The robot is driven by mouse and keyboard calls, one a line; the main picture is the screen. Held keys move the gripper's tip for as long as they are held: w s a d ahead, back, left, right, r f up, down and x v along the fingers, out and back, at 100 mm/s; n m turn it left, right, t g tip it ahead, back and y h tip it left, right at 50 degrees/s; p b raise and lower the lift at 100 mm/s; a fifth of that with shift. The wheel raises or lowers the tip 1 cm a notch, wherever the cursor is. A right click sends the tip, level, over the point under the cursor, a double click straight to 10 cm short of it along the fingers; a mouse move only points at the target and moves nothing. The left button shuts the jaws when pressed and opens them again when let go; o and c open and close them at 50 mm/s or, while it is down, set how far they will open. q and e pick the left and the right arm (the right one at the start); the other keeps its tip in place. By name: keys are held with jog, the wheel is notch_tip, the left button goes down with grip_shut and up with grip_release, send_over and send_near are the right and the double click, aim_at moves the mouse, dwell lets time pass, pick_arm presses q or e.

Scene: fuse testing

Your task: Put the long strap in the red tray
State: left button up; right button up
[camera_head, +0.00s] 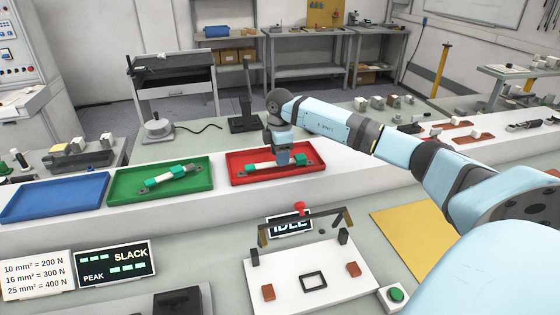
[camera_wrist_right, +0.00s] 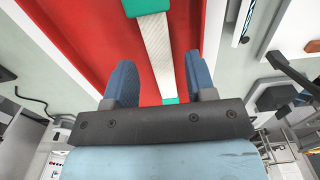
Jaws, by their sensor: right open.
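A strap (camera_head: 262,166) with a pale woven band and green ends lies in the red tray (camera_head: 236,181), roughly along its length. It also shows in the wrist view (camera_wrist_right: 158,48) against the red tray floor. Another strap (camera_head: 172,177) with green ends lies in the green tray (camera_head: 122,198). My left gripper is not in view.
An empty blue tray (camera_head: 54,196) is at the left of the white shelf. In front are a white test fixture (camera_head: 330,282) with a red knob, a display (camera_head: 115,262), a green button (camera_head: 396,294) and a yellow mat (camera_head: 415,240). My right arm spans the right side.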

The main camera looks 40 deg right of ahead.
notch_tip(320, 180, up, 10)
dwell(0.3)
jog(key=shift+f, duration=0.1)
dwell(0.3)
